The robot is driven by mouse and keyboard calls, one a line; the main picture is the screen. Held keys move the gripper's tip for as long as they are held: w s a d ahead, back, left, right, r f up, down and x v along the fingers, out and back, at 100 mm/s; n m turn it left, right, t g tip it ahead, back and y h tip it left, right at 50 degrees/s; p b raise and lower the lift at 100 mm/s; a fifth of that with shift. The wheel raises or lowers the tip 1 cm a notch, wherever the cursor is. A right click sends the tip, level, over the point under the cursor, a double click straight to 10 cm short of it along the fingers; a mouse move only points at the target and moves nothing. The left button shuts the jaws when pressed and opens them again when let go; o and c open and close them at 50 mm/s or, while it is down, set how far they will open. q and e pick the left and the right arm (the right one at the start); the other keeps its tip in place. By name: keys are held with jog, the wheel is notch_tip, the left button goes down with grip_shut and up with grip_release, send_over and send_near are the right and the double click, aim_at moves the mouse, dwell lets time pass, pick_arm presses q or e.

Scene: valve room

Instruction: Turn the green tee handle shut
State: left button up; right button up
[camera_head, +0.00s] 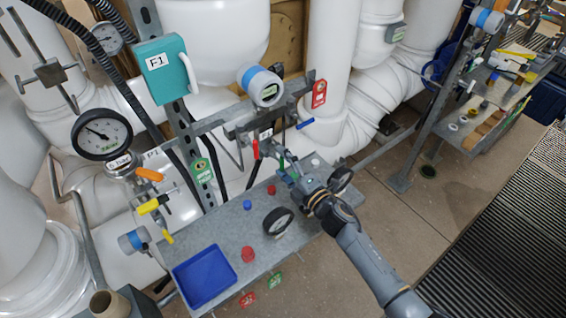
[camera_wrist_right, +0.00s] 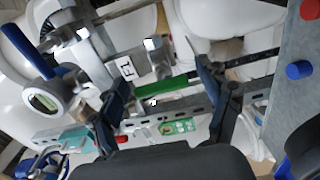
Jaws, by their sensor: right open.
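The green tee handle (camera_wrist_right: 154,86) shows in the right wrist view as a green bar lying between the two fingers. In the head view only a small part of the green handle (camera_head: 281,162) shows, just beyond the fingertips. My right gripper (camera_head: 289,174) reaches in from the lower right, above the bench. In the wrist view my right gripper (camera_wrist_right: 160,80) is open, with one finger on each side of the bar. I cannot tell whether a finger touches it. My left gripper is not in view.
Close by are a red handle (camera_head: 256,149), a blue handle (camera_head: 305,124) and a round gauge (camera_head: 267,92). The grey bench (camera_head: 225,237) carries a blue tray (camera_head: 204,277), a black wheel (camera_head: 278,221) and red and blue caps. White pipes stand behind. Open floor lies right.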

jog(key=v, duration=1.2)
jog(key=s+d+f+m+g+h+b, duration=0.1)
jog(key=s+d+f+m+g+h, duration=0.25)
jog(key=f, duration=0.75)
jog(key=s+d+f+m+h+b, duration=0.15)
jog(key=s+d+f+m, duration=0.4)
jog(key=f, duration=0.65)
jog(key=s+d+f+m+g+h+b, duration=0.1)
jog(key=s+d+f+m+g+h, duration=0.3)
jog(key=f, duration=0.7)
jog(key=s+d+f+m+g, duration=0.1)
jog(key=s+f, duration=0.4)
jog(key=s, duration=0.5)
jog(key=s+f+m+g+h+b, duration=0.1)
jog(key=s+f+m+g, duration=0.2)
jog(key=s, duration=0.7)
jog(key=s+d+f+m+g, duration=0.1)
jog(key=s+f+m+g, duration=0.1)
jog(key=s+f+m, duration=0.3)
jog(key=s+f, duration=0.4)
jog(key=s, duration=0.1)
jog(key=shift+d+m+h+b, duration=0.3)
jog(key=shift+f, duration=0.15)
